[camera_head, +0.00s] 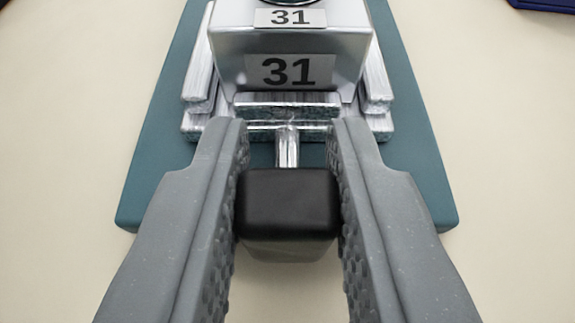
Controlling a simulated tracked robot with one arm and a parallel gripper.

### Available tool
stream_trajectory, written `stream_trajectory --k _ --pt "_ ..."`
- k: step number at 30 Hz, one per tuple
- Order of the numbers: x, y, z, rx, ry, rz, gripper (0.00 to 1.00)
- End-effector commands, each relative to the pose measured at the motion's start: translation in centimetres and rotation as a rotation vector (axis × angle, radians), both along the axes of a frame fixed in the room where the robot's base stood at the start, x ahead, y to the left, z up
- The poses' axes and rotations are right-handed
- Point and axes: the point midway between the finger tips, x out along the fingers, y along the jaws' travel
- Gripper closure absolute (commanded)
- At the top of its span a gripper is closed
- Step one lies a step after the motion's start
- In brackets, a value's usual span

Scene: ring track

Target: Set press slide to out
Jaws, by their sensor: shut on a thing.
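The press slide is a silver metal block (350,62) with the number 31 on its top and front labels. It sits between metal rails (199,80) on a teal base plate (150,180). A short metal rod (287,148) runs from the slide's front to a black block-shaped handle (288,205). My gripper (289,190) is shut on the black handle, with one textured grey finger on each side of it. The handle lies at the plate's near edge, and the fingers hide parts of the plate.
A dark blue object (545,5) shows at the top right corner, cut off by the picture edge. A round dark part at the top is also cut off.

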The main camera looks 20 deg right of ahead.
Motion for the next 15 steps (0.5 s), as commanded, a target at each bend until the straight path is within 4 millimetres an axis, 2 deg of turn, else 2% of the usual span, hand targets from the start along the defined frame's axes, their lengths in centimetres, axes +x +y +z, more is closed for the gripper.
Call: stream_trajectory --k 2,3,5,15 --pt "-0.25 0.03 -0.40 0.003 0.011 -0.002 1.00" --pt "-0.27 0.09 -0.42 0.004 0.011 -0.001 0.70" --pt "-0.24 0.17 -0.41 0.004 0.010 0.000 0.56" --pt "-0.23 0.38 -0.17 0.003 0.006 0.003 0.56"
